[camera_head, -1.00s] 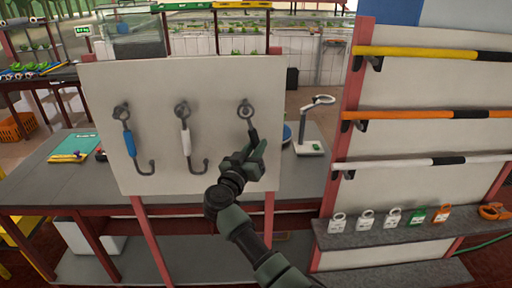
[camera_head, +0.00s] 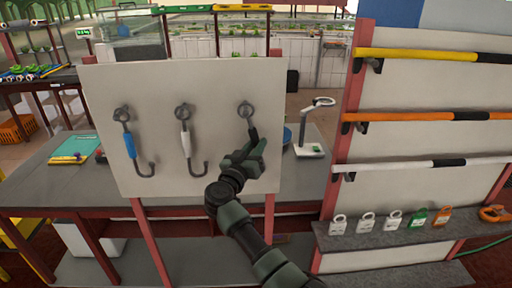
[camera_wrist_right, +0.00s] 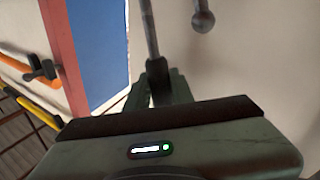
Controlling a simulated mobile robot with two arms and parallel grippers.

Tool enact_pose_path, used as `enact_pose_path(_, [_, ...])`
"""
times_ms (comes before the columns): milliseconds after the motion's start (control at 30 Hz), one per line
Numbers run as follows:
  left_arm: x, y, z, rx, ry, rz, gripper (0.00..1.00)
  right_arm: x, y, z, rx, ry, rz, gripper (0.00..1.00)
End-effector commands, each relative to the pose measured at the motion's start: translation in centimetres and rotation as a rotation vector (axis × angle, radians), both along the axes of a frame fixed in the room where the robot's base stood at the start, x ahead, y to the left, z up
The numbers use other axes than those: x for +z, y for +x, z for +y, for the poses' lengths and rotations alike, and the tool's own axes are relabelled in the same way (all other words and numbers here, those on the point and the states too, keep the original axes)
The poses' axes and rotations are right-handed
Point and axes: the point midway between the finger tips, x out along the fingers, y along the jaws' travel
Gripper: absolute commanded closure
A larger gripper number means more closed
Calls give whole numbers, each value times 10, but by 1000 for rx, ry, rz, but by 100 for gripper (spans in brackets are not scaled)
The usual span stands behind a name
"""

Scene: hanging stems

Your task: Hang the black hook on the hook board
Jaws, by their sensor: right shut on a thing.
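The pale hook board (camera_head: 215,165) stands upright in the head view. A blue-handled hook (camera_head: 129,143) hangs at its left and a white-handled hook (camera_head: 186,143) in its middle. The black hook (camera_head: 251,128) is at the right, its ring (camera_head: 246,109) at the right peg; I cannot tell whether the peg passes through the ring. My right gripper (camera_head: 252,146) is shut on the black hook below the ring and hides its lower part. In the right wrist view the dark shaft (camera_wrist_right: 151,32) rises from the gripper's fingers (camera_wrist_right: 160,82). My left gripper is not in view.
A rack with yellow (camera_head: 430,54), orange (camera_head: 425,116) and white (camera_head: 400,163) bars stands to the right. Several padlocks sit on its shelf (camera_head: 400,234). A grey table (camera_head: 50,185) with a white lamp (camera_head: 310,148) is behind the board.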

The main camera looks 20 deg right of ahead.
Motion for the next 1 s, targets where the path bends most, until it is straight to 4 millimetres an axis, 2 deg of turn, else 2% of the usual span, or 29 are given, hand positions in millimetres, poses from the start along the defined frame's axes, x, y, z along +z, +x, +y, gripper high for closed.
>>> enact_pose_path(1000, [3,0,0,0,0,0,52,2,11,-3,1,-1,-2,100])
